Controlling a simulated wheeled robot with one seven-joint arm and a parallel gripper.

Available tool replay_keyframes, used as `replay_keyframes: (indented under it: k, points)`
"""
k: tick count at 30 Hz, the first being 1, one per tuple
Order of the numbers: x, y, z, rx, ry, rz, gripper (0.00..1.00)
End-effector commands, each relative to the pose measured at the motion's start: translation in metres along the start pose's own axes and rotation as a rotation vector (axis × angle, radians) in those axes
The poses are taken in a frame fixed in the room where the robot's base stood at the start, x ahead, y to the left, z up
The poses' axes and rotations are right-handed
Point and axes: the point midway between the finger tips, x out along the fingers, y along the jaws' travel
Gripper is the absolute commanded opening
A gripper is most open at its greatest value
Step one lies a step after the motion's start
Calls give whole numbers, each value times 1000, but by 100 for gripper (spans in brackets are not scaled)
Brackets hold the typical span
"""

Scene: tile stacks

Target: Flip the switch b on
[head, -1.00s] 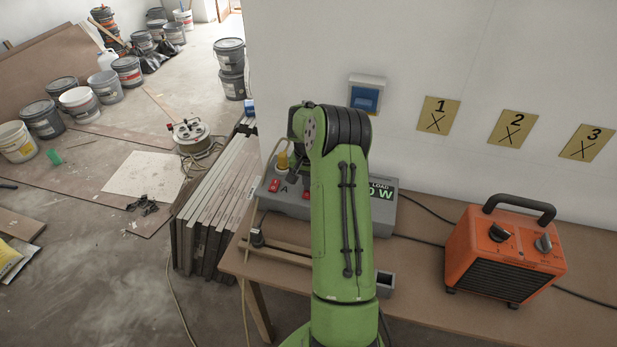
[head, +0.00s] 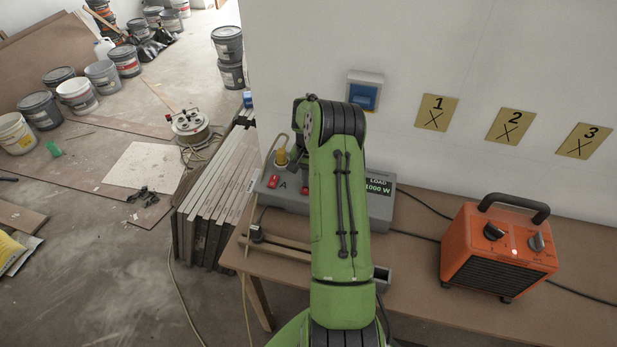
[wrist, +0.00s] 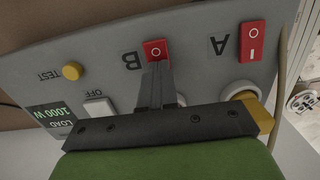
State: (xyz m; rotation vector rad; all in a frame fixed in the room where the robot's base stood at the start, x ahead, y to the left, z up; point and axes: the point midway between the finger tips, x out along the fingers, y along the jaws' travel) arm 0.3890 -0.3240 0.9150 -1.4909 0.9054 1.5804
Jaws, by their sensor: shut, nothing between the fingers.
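Switch B (wrist: 155,47) is a red rocker beside the letter B on a grey power box (wrist: 195,45), seen upside down in the wrist view. A round mark shows on its visible face. My gripper (wrist: 156,68) is shut and empty, its tips at the lower edge of switch B; I cannot tell whether they touch it. The fingers hide part of the rocker. The box also shows in the head view (head: 381,210), where its display (head: 379,187) reads LOAD 1000 W.
Red switch A (wrist: 252,41), a yellow TEST button (wrist: 72,71) and a white OFF button (wrist: 99,107) are nearby. A yellow plug (wrist: 262,116) sits close to my gripper. An orange heater (head: 500,250) with a lit lamp stands right on the table.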

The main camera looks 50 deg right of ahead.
Motion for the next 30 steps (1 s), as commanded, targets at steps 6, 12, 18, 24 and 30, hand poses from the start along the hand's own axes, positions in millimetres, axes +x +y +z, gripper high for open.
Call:
replay_keyframes:
  k: [6, 12, 18, 24, 30]
  points:
    - [1, -2, 13, -13, -43, 8, 0]
    - [-47, -6, 11, -8, -8, 0, 0]
    - [-94, -6, 9, -8, -2, -1, 0]
    - [-130, -6, 8, -6, -2, -1, 0]
    - [-139, -6, 8, -6, -4, -1, 0]
